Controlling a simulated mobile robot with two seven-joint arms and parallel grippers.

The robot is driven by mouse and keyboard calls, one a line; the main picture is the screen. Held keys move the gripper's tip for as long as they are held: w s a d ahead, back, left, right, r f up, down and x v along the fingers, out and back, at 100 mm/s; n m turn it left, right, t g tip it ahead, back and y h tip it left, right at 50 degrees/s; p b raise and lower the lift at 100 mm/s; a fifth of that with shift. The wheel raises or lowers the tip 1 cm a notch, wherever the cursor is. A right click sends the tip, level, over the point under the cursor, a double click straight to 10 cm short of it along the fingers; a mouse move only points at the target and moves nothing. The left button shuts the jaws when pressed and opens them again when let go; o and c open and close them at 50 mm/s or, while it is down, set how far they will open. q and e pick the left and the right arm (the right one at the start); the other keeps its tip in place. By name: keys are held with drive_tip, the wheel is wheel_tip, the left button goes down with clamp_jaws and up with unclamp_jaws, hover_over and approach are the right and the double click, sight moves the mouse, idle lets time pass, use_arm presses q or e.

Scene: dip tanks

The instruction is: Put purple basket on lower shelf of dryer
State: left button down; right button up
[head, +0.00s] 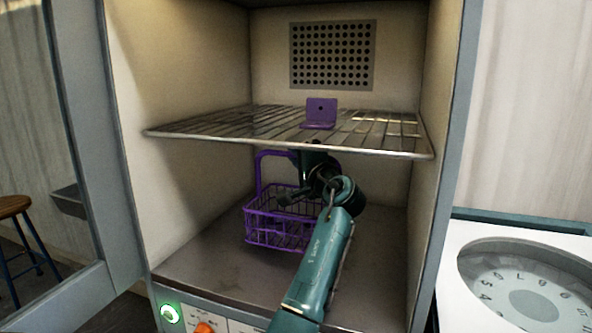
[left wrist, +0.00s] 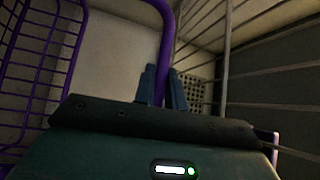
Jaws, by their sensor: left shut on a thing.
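The purple basket (head: 278,228) is a wire basket with a tall handle. It is inside the open dryer (head: 190,190), below the wire shelf (head: 220,122) and over the dryer's floor (head: 215,265). I cannot tell whether its base touches the floor. My left gripper (head: 310,160) reaches in from the front and is shut on the basket's handle. In the left wrist view the handle (left wrist: 166,45) passes between the two fingers (left wrist: 163,88), and the basket's mesh (left wrist: 38,60) is at the left. My right gripper is out of view.
A small purple bracket (head: 319,116) stands on the wire shelf, just above my gripper. A perforated panel (head: 333,54) is on the back wall. The dryer door (head: 85,150) is open at the left. A round dial unit (head: 525,280) stands at the right.

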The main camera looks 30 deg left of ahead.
use_arm(q)
drive_tip(key=shift+f, duration=1.55)
drive_tip(key=c, duration=1.9)
unclamp_jaws()
drive_tip(key=shift+f, duration=0.2)
drive_tip(key=o, duration=0.4)
drive_tip(key=shift+o, duration=0.2)
drive_tip(key=shift+r, duration=0.15)
drive_tip(key=b+v, duration=0.1)
drive_tip(key=v, duration=1.1)
drive_tip(key=shift+s, duration=0.1)
